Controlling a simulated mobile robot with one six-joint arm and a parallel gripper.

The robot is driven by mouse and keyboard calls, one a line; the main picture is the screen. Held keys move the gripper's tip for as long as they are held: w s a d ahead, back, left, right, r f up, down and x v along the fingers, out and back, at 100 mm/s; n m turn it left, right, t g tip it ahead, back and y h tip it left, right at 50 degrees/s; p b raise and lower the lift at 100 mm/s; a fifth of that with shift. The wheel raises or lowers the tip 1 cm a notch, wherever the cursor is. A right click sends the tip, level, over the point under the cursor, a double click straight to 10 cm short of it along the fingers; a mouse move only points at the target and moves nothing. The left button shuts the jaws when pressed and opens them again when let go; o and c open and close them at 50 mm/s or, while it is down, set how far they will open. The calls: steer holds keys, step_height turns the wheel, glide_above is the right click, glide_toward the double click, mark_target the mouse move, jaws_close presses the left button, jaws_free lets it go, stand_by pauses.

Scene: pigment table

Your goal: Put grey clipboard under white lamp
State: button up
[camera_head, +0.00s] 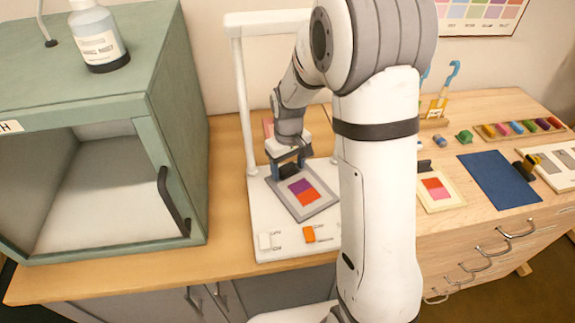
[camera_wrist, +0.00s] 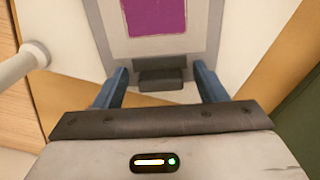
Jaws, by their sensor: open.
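The grey clipboard (camera_head: 316,206) lies on the white base of the lamp (camera_head: 268,228), under its top bar (camera_head: 268,20). It bears a purple and orange swatch sheet and sits slightly turned. My gripper (camera_head: 287,167) is at the clipboard's far left edge. In the wrist view the clipboard (camera_wrist: 202,50) shows with its dark clip (camera_wrist: 161,78) between my two blue fingers. My gripper (camera_wrist: 162,88) is open, with a finger on each side of the clip and visible gaps to it.
A green cabinet (camera_head: 180,100) with an open front stands at the left. The lamp's white posts (camera_head: 243,100) rise close beside my arm. A blue mat (camera_head: 497,180), a swatch card (camera_head: 452,200) and a row of coloured blocks lie at the right.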

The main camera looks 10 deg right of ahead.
step_height(320, 180, up, 7)
steer(key=shift+r, duration=0.2)
steer(key=s+d+r+m+t, duration=0.1)
steer(key=s+r, duration=0.3)
steer(key=s, duration=0.6)
steer(key=s+d+r+m+t, duration=0.2)
steer(key=s+d+r+m, duration=0.1)
steer(key=s, duration=0.8)
steer(key=shift+r, duration=0.4)
steer(key=shift+d, duration=0.15)
stand_by(0.4)
steer(key=shift+c, duration=0.4)
